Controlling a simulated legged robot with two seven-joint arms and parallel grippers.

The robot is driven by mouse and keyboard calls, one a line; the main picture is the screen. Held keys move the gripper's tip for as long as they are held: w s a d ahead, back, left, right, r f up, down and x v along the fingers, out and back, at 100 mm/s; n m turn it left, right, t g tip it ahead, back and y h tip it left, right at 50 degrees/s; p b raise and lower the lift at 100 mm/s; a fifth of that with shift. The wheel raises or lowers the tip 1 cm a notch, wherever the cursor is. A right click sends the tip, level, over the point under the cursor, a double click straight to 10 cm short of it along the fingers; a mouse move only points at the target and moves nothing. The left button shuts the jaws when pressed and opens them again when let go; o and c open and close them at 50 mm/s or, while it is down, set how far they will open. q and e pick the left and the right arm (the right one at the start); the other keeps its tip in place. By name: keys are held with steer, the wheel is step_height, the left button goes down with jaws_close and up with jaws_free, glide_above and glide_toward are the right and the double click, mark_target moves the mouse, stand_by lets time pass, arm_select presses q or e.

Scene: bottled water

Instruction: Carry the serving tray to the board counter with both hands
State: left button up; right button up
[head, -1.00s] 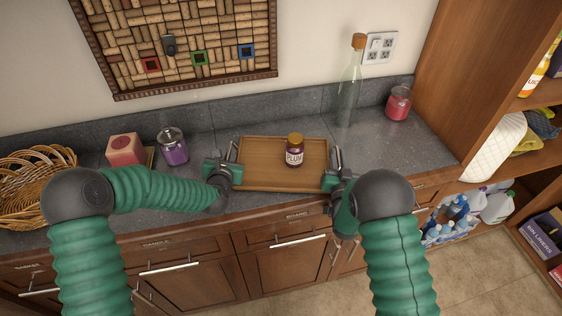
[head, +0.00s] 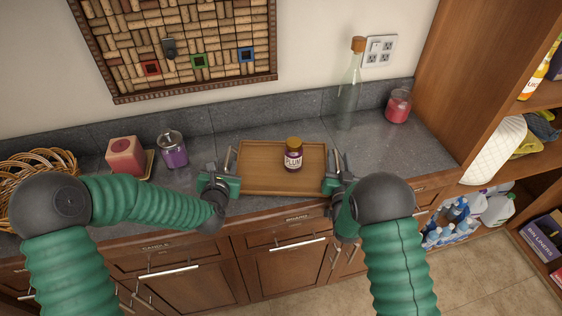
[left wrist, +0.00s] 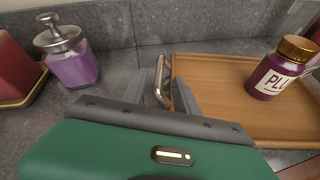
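The wooden serving tray (head: 262,178) rests flat on the grey counter, above the drawer labelled BOARD (head: 297,217). A jar labelled PLUM (head: 293,155) stands upright on it; it also shows in the left wrist view (left wrist: 283,70). My left gripper (head: 226,164) is at the tray's left end. In the left wrist view its fingers (left wrist: 160,92) are apart, with the metal tray handle (left wrist: 161,78) between them and gaps beside it. My right gripper (head: 338,163) is at the tray's right end, its fingers apparently spread around the other handle, which is partly hidden.
A tall glass bottle (head: 348,95) and a red candle (head: 398,106) stand behind right. Shelves (head: 480,110) rise at the right.

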mark_target(339, 171)
arm_select(q)
steer(key=v, duration=0.2)
steer(key=shift+s+r, duration=0.2)
steer(key=shift+s, duration=0.15)
arm_select(e)
steer(key=shift+w+a+r, duration=0.1)
steer(key=shift+r, duration=0.25)
arm_select(q)
steer(key=shift+w, duration=0.1)
arm_select(e)
steer(key=shift+s+f, duration=0.1)
steer(key=shift+s, duration=0.15)
arm_select(q)
steer(key=shift+a+f, duration=0.1)
steer(key=shift+a, duration=0.1)
arm_select(e)
steer(key=s, duration=0.7)
steer(key=shift+a+f, duration=0.15)
steer(key=shift+f, duration=0.05)
steer(key=shift+s, duration=0.3)
arm_select(q)
steer(key=shift+w+d, duration=0.1)
steer(key=shift+d, duration=0.05)
arm_select(e)
steer(key=shift+f, duration=0.15)
arm_select(q)
steer(key=shift+f, duration=0.1)
arm_select(e)
steer(key=shift+w, duration=0.1)
